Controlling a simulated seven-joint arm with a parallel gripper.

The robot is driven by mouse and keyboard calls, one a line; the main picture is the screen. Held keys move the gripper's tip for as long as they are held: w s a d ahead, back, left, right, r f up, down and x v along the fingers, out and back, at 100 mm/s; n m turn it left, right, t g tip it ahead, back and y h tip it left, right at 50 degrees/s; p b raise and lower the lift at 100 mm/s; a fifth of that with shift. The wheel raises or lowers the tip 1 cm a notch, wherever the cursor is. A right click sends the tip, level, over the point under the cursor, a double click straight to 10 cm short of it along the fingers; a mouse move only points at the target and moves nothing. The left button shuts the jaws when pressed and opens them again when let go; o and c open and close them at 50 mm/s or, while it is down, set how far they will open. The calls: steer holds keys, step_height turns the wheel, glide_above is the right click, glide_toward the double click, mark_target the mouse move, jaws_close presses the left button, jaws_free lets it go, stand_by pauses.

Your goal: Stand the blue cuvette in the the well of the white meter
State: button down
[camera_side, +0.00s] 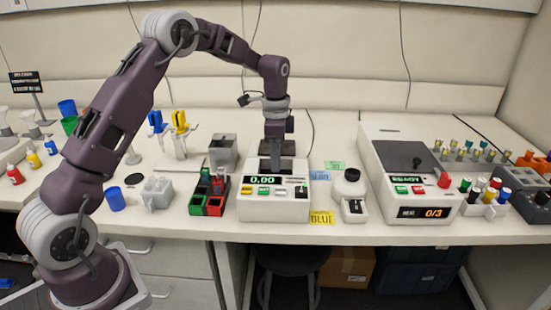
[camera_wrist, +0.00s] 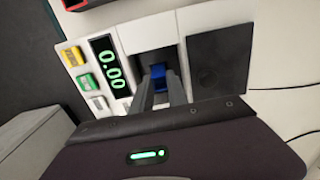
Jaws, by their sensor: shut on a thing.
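The white meter (camera_side: 273,209) stands on the bench, its display reading 0.00. It also fills the middle of the wrist view (camera_wrist: 145,30), with a dark square well (camera_wrist: 150,58) beside the display. My gripper (camera_side: 275,168) points down over the meter. In the wrist view my gripper (camera_wrist: 160,88) is shut on the blue cuvette (camera_wrist: 158,72), whose blue part shows between the fingertips at the well. The fingers hide its lower part, so I cannot tell how deep it sits. The cuvette cannot be made out in the side view.
A rack with red, green and black parts (camera_side: 208,194) stands just left of the meter, with a grey box (camera_side: 223,152) behind. A small white device (camera_side: 349,190) stands to the right, beside coloured notes (camera_side: 321,217). A larger white machine (camera_side: 405,172) is farther right.

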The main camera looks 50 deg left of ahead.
steer(key=shift+f, duration=0.25)
steer(key=shift+f, duration=0.7)
steer(key=c, duration=1.2)
jaws_free()
steer(key=shift+c, duration=0.2)
step_height(320, 180, up, 7)
